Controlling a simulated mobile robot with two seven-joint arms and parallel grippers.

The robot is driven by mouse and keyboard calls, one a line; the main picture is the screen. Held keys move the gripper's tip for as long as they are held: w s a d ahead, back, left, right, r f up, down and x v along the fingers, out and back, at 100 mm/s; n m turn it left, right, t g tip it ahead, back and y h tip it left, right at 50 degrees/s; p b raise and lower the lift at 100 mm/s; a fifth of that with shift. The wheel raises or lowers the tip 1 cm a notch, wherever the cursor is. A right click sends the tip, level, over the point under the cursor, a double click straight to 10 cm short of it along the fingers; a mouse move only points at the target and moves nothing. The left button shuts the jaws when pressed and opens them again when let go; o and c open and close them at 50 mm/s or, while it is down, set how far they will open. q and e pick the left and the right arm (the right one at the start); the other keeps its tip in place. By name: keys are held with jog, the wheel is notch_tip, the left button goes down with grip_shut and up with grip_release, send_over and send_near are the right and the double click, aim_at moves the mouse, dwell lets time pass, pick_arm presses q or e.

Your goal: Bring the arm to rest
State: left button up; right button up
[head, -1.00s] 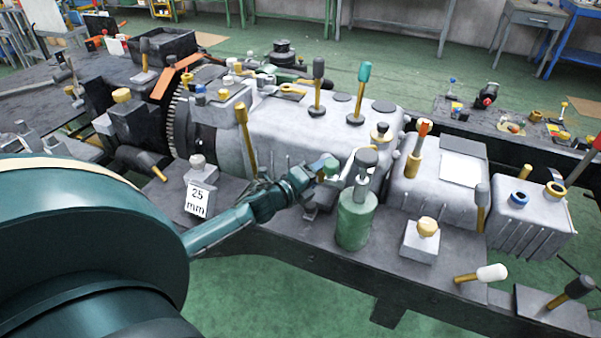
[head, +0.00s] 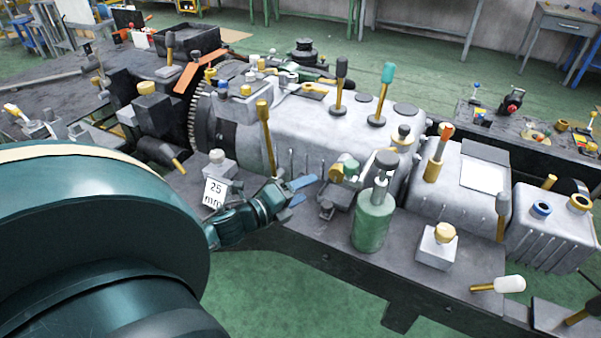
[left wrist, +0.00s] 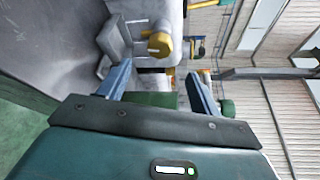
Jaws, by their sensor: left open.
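My left arm, dark teal, comes in from the left in the head view. Its gripper (head: 303,191) is open, with blue fingers apart and nothing held. It is over the front edge of the dark bench, left of a small clamp-like fitting with a green and yellow top (head: 344,170), and apart from it. In the left wrist view the open fingers (left wrist: 160,88) frame a green cylinder (left wrist: 155,99) beyond them. My right gripper is in neither view.
A green canister (head: 372,220) stands right of the gripper. A "25 mm" card (head: 215,192) is beside the forearm. The large grey gearbox housing (head: 310,125) with upright levers lies behind. Green floor (head: 290,290) is clear in front of the bench.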

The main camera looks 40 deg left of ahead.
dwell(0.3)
pick_arm(q)
jog(key=s+d+f+n+g+p, duration=0.2)
jog(key=s+d+f+n, duration=0.1)
jog(key=s+d+n, duration=0.4)
jog(key=s+d+f+n+g+h+p, duration=0.1)
jog(key=s+d+f+n+g+p, duration=0.2)
jog(key=s+d+n, duration=0.4)
jog(key=d+n, duration=0.6)
jog(key=d, duration=0.3)
jog(key=shift+s+g, duration=0.2)
jog(key=shift+g, duration=0.1)
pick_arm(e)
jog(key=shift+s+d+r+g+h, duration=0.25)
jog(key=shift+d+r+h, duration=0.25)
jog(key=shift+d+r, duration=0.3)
